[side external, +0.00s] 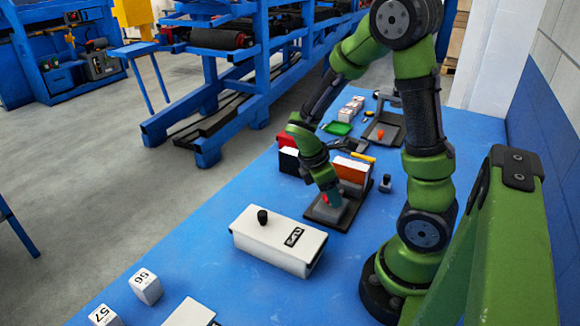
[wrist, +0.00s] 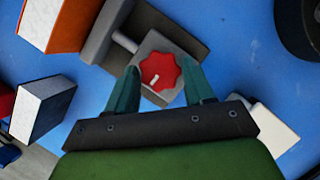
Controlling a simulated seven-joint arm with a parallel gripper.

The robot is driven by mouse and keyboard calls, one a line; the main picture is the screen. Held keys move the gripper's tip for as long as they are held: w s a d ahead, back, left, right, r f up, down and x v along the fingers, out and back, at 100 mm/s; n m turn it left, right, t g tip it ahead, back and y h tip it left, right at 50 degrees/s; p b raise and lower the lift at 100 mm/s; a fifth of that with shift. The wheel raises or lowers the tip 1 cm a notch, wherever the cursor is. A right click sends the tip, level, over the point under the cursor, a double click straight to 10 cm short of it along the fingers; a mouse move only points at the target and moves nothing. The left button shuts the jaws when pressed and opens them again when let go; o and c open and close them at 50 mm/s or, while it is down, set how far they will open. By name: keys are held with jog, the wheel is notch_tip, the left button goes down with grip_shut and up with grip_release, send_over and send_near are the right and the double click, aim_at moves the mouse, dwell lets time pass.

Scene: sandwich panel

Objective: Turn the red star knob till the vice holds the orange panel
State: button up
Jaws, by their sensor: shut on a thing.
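The red star knob (wrist: 160,72) sits on the end of the grey vice (wrist: 112,30), with a pale screw rod running into the vice body. My gripper (wrist: 160,85) has one finger on each side of the knob and is shut on it. In the side view the red of the knob (side external: 326,198) shows small beside my gripper (side external: 328,192). The orange panel (wrist: 62,22) stands at the far end of the vice in the wrist view, its white edge facing left. It also shows in the side view (side external: 350,170). Its contact with the jaws is not clear.
A white box (side external: 280,240) with a black knob lies in front of the vice. Red and dark panels (side external: 289,158) stand behind my gripper. A small grey-black piece (side external: 385,183) stands right of the vice. White numbered cubes (side external: 146,286) lie at the front left.

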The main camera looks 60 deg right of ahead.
jog(key=m, duration=0.2)
jog(key=m+y, duration=0.1)
jog(key=m, duration=0.1)
jog(key=shift+w+d+m+g+y, duration=0.15)
jog(key=shift+m+g+y, duration=0.15)
jog(key=shift+g, duration=0.1)
jog(key=m+y, duration=0.1)
jog(key=m, duration=0.2)
jog(key=shift+d+m, duration=0.15)
jog(key=shift+m, duration=0.15)
jog(key=m+y, duration=0.1)
jog(key=m, duration=0.2)
jog(key=shift+d+m+y, duration=0.1)
jog(key=shift+m+y, duration=0.2)
jog(key=m+y, duration=0.1)
jog(key=m, duration=0.2)
jog(key=shift+d+m, duration=0.15)
jog(key=shift+m, duration=0.15)
jog(key=m+t+y, duration=0.1)
jog(key=m, duration=0.4)
jog(key=shift+s+d+t+y, duration=0.15)
jog(key=shift+s+t+y, duration=0.05)
jog(key=shift+t+y, duration=0.2)
jog(key=m+t, duration=0.1)
jog(key=m, duration=0.2)
jog(key=m+t, duration=0.1)
jog(key=m, duration=0.2)
jog(key=shift+s+y, duration=0.2)
jog(key=shift+y, duration=0.1)
